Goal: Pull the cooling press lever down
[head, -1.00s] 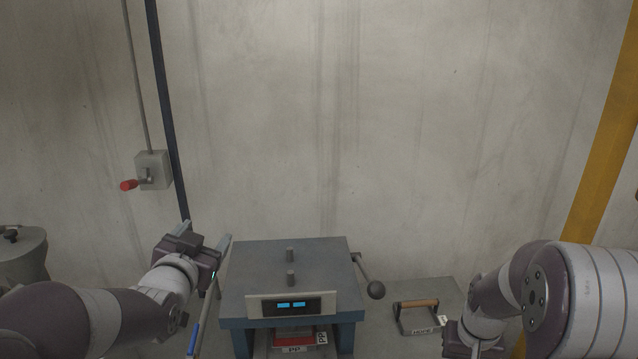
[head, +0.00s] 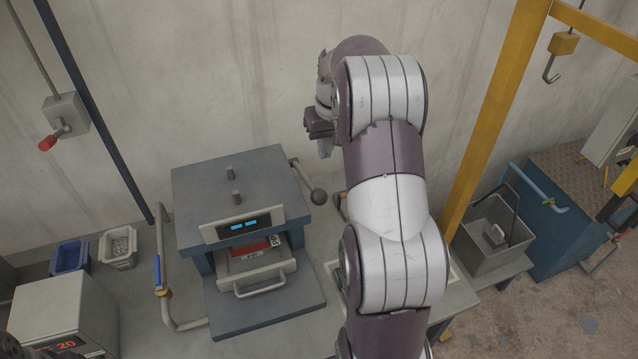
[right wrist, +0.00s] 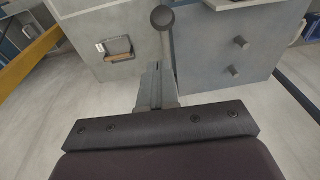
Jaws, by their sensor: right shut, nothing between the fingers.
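The cooling press (head: 240,195) is a grey-blue box with a lit blue display, at left of centre in the head view. Its lever (head: 305,178) sticks out at the right side and ends in a dark ball knob (head: 318,196). The knob also shows at the top of the right wrist view (right wrist: 162,17), with the rod running beside my fingers. My right gripper (head: 325,150) is shut and empty, up above the knob in the head view. In the right wrist view its closed fingers (right wrist: 153,85) point toward the lever; contact cannot be told.
A pale tray with a handle (head: 264,286) and a red labelled piece sit in the press opening. A blue-gripped handle (head: 158,272) stands left of it. Blue (head: 70,257) and grey (head: 118,246) bins lie further left. A yellow post (head: 490,125) rises at right.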

